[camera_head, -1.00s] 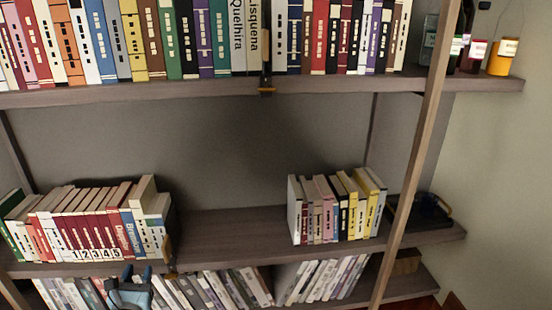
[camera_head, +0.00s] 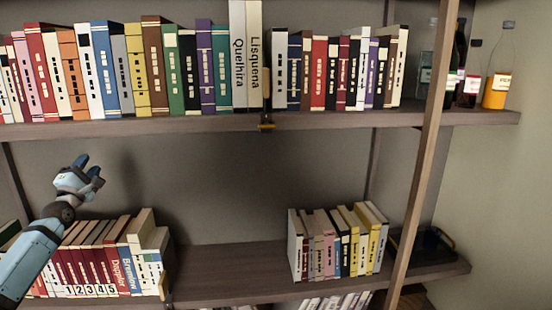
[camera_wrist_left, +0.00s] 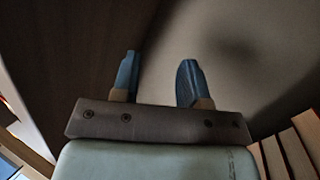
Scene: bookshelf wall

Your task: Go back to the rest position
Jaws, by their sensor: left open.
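My left gripper (camera_head: 88,170) is raised at the left of the head view, in front of the grey back panel and above the left row of books (camera_head: 95,262) on the middle shelf. Its light blue arm comes in from the lower left and covers part of that row. In the left wrist view, its two blue fingers (camera_wrist_left: 157,80) stand apart with nothing between them. My right gripper is not in view.
The upper shelf (camera_head: 200,127) carries a long row of books and, at right, bottles (camera_head: 495,91). The middle shelf (camera_head: 225,260) is bare between the left row and a right group of books (camera_head: 338,243). A wooden upright (camera_head: 420,165) stands at right.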

